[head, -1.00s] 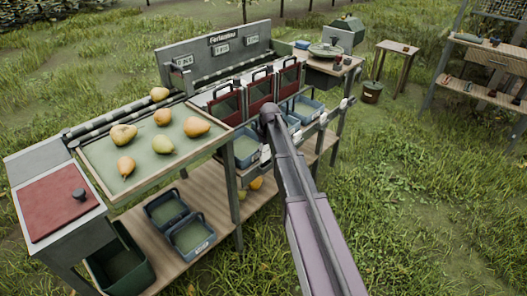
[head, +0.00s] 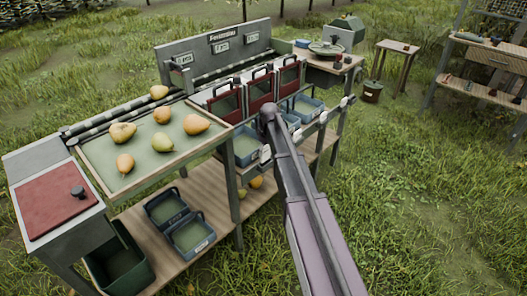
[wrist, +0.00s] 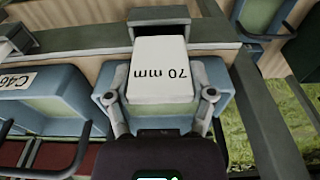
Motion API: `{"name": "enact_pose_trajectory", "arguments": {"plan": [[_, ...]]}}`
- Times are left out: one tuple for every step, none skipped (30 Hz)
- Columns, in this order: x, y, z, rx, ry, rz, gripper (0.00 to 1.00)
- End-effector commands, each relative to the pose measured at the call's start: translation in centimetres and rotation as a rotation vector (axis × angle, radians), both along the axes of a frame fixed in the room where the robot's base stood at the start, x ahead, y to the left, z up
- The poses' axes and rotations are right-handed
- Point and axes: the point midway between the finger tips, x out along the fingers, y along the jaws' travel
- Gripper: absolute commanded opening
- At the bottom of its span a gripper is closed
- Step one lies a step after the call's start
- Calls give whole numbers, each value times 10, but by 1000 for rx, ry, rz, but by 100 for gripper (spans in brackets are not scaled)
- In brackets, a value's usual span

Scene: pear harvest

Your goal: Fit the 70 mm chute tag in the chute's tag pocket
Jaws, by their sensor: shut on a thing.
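The chute tag (wrist: 160,85) is a white plate that reads "70 mm", upside down in the wrist view. My gripper (wrist: 162,98) is shut on it, one finger at each side. The tag's far end lies at a dark grey bracket (wrist: 165,14) on a grey rail, which looks like the tag pocket. I cannot tell whether the tag's end is inside it or only in front of it. In the head view my arm reaches to the front of the chutes, and it hides the gripper and the tag.
A blue bin (wrist: 215,75) lies beneath the tag; another bin (wrist: 50,105), labelled C46, is to its left. In the head view, red-framed chutes (head: 262,88) stand behind the bins. A tray (head: 100,175) with several pears is at left. Open grass lies right.

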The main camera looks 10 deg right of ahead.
Motion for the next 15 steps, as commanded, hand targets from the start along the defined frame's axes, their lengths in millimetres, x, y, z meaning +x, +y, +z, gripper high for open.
{"name": "enact_pose_trajectory", "arguments": {"plan": [[0,0,-2,0,0,0,30],[0,0,-3,0,0,0,30],[0,0,-4,0,0,0,30],[0,0,-4,0,0,0,30],[0,0,-5,0,0,0,30],[0,0,-6,0,0,0,30],[0,0,-6,0,0,0,30],[0,0,-7,0,0,0,30],[0,0,-8,0,0,0,30],[0,0,-9,0,0,0,30],[0,0,-9,0,0,0,30],[0,0,-10,0,0,0,30],[0,0,-10,0,0,0,30],[0,0,-11,0,0,0,30],[0,0,-11,0,0,0,30]]}}
